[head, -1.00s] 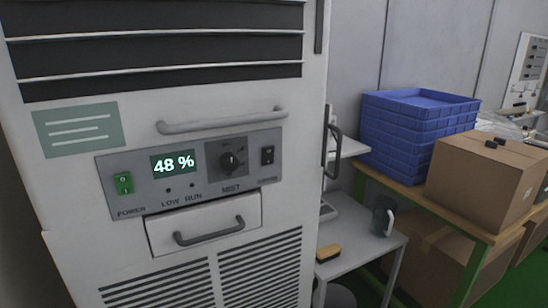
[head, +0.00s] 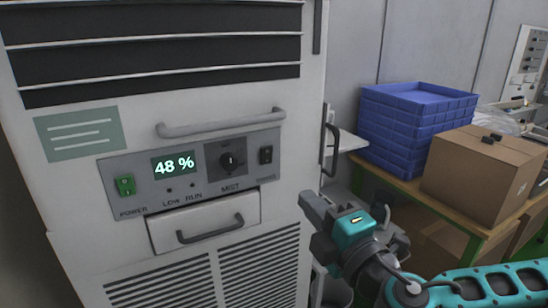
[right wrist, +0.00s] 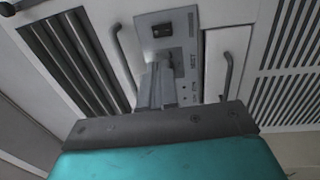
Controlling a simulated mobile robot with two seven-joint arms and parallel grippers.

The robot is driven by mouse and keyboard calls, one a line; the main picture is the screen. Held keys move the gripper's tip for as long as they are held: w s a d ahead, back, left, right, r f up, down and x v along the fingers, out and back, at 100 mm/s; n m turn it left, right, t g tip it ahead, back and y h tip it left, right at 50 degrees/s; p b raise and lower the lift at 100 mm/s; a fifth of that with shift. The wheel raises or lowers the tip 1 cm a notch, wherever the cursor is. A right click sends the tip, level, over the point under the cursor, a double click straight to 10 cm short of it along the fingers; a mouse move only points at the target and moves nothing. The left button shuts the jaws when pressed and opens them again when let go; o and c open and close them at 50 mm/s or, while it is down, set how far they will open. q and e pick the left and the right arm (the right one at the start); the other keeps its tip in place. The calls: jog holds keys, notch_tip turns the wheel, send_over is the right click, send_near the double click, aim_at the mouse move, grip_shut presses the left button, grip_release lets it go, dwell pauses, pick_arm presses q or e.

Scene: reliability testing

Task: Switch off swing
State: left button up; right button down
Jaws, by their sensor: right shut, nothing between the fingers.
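The white machine's grey control panel (head: 200,197) carries a small black rocker switch (head: 266,155) at its right end. The label under that switch is too blurred to read. In the right wrist view the black switch (right wrist: 161,30) shows just beyond the fingertips. My right gripper (head: 308,202) is shut and empty, in front of the machine, below and right of the switch and apart from it. Its closed fingers (right wrist: 160,88) point at the panel in the right wrist view and hide part of it. My left gripper is not in view.
A bar handle (head: 220,124) juts out above, a drawer handle (head: 210,230) below. Blue crates (head: 405,125) and a cardboard box (head: 485,175) stand right.

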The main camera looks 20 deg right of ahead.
jog(key=shift+r, duration=0.25)
jog(key=b, duration=0.2)
send_near(268, 152)
jog(key=w, duration=0.5)
jog(key=shift+w+a+r, duration=0.2)
jog(key=shift+w+r, duration=0.1)
jog(key=shift+r, duration=0.05)
jog(key=shift+w, duration=0.6)
jog(key=shift+d, duration=0.1)
